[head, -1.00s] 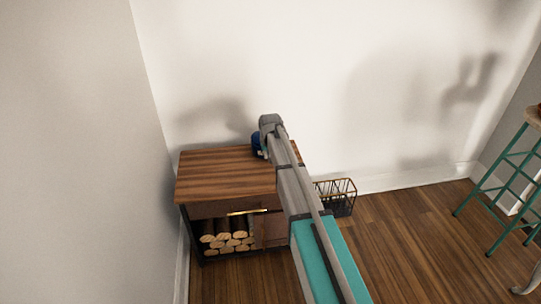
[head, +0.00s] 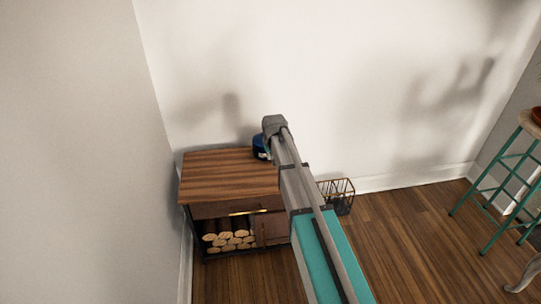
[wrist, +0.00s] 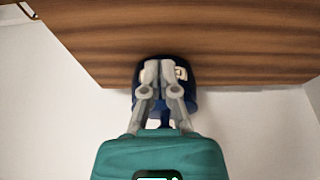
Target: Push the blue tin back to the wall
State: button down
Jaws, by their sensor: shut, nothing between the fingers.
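The blue tin (head: 259,148) stands at the back edge of the wooden cabinet top (head: 225,168), close to the white wall, partly hidden behind my arm in the head view. In the wrist view the tin (wrist: 188,98) shows dark blue behind my fingers, with a pale label patch, at the edge of the wood top (wrist: 230,40). My gripper (wrist: 158,68) is shut and empty, its fingertips in front of the tin. I cannot tell whether they touch it. In the head view my fingers are mostly hidden by my arm.
A wire basket (head: 340,194) stands on the floor right of the cabinet. A teal stool (head: 497,185) is at the far right. The left and front of the cabinet top are clear.

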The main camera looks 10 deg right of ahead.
jog(key=shift+p+v, duration=2.05)
jog(key=shift+v, duration=0.45)
jog(key=s+d+g, duration=0.2)
jog(key=s+g, duration=0.1)
jog(key=s, duration=2.6)
notch_tip(320, 180, up, 28)
jog(key=p, duration=2.8)
jog(key=shift+a, duration=0.15)
jog(key=shift+s+f, duration=0.1)
jog(key=shift+f, duration=0.05)
